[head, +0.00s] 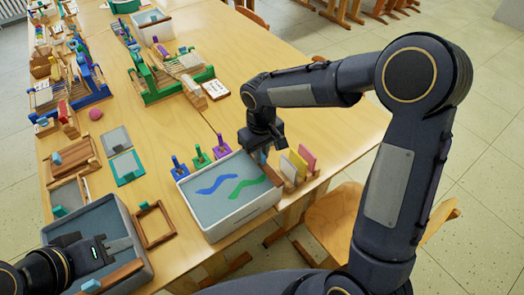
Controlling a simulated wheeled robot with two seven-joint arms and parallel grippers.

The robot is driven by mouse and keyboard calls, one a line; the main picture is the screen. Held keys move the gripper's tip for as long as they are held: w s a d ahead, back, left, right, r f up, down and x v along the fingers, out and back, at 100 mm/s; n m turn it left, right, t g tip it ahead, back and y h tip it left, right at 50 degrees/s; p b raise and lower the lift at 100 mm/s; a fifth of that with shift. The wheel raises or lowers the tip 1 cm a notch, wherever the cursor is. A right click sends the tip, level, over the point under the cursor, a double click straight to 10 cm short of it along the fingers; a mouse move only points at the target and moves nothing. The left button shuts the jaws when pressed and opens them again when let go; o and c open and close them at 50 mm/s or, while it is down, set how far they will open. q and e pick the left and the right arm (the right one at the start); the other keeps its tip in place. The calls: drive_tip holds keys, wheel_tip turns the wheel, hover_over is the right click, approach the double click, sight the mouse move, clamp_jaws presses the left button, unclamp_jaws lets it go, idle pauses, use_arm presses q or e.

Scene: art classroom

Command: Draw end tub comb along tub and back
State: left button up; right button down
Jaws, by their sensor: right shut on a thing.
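The white tub (215,230) with grey-blue liquid stands near the table's right edge. A wavy blue streak (217,184) and a wavy green streak (247,187) lie on its surface. My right gripper (263,148) is at the tub's far right corner, shut on a small pale blue piece (262,157), apparently the handle of the tub comb. The rest of the comb is mostly hidden or too small to make out. My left gripper (122,246) hangs low over a grey tub (133,218) at the lower left; its jaw opening is unclear.
A wooden rack holds a yellow card (298,162) and a pink card (307,157) right of the tub. Blue, green and purple-handled pieces (200,157) line its far side. A wooden frame (153,225) lies left of it. Looms (175,80) stand farther back.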

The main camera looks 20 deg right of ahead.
drive_tip(key=s+a+b, duration=0.1)
drive_tip(key=s+a, duration=0.2)
drive_tip(key=a, duration=0.7)
drive_tip(key=s+a+b, duration=0.1)
drive_tip(key=s+a, duration=0.3)
drive_tip(key=a, duration=0.6)
drive_tip(key=shift+s+a, duration=0.15)
drive_tip(key=shift+s, duration=0.05)
drive_tip(key=c, duration=1.4)
unclamp_jaws()
drive_tip(key=shift+a, duration=0.15)
drive_tip(key=shift+c, duration=0.2)
wheel_tip(320, 180, up, 8)
